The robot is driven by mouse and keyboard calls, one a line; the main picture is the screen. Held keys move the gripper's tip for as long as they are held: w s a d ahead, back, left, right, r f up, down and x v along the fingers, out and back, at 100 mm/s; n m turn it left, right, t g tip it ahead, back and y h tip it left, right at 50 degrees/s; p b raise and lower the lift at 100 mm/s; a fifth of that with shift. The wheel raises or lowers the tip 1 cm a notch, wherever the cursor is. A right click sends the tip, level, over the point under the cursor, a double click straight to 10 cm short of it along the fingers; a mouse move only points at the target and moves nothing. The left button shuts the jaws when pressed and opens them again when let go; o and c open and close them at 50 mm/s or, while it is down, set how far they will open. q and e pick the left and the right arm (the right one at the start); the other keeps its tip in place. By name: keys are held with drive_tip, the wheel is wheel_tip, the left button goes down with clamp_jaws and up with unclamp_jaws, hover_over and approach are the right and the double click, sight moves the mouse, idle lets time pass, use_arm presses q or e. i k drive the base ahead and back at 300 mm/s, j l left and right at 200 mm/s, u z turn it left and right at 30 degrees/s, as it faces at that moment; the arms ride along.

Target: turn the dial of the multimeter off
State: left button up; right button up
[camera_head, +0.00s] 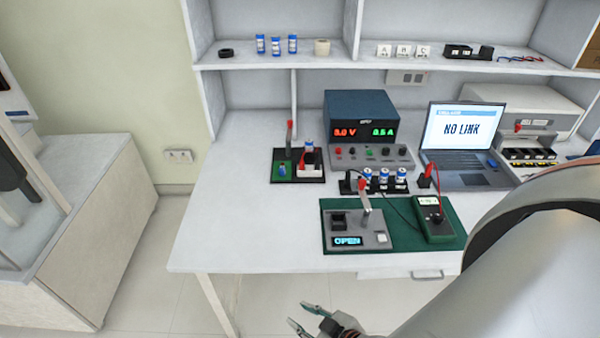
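The multimeter (433,222) is a green handheld unit with a pale display at its top. It lies on the right part of a dark green mat (450,243) near the front of the bench. Its dark dial (436,217) sits below the display; the dial's setting is too small to read. A red lead runs up from the multimeter. My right gripper (304,317) is open and empty, low in front of the bench edge and well apart from the multimeter, to its lower left. My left gripper is not in view.
A grey fixture (355,231) reading OPEN, with an upright lever, stands left of the multimeter. Behind are a clip rack with blue cells (384,180), a power supply (361,118) and a laptop (464,138). My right arm covers the lower right. The bench's left front is clear.

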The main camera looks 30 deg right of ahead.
sight(438, 219)
drive_tip(key=z, duration=2.05)
